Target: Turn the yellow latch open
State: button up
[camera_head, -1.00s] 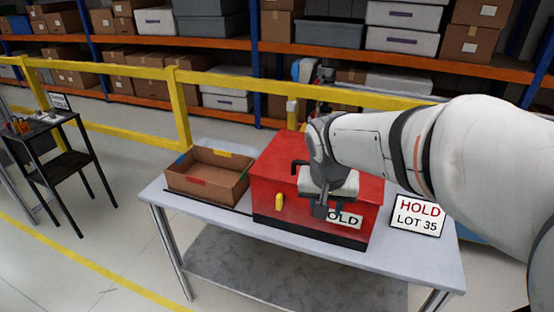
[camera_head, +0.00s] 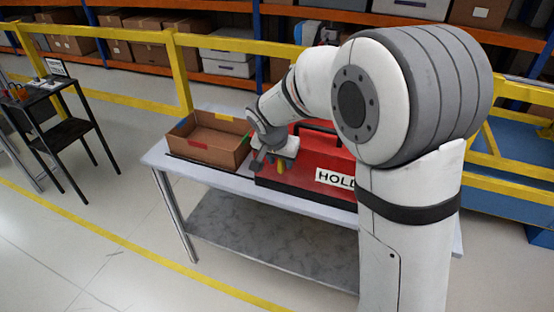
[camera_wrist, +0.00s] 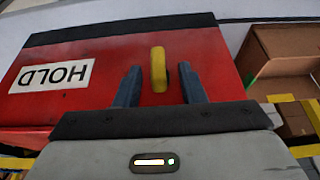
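The yellow latch (camera_wrist: 158,69) is on the front face of the red box (camera_wrist: 110,62), in line with the box's short side in the wrist view. My gripper (camera_wrist: 160,86) is open, with one dark finger on each side of the latch's lower part in that view. I see gaps between latch and fingers; no contact shows. In the head view my gripper (camera_head: 268,162) is at the left part of the red box (camera_head: 310,178), and the latch (camera_head: 281,167) is partly hidden by it.
An open cardboard box (camera_head: 213,145) stands left of the red box on the grey table (camera_head: 225,183). A HOLD label (camera_head: 334,177) is on the red box's front. My arm hides the table's right part. A yellow rail (camera_head: 115,98) runs behind.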

jog(key=shift+w+f, duration=0.1)
jog(key=shift+f, duration=0.15)
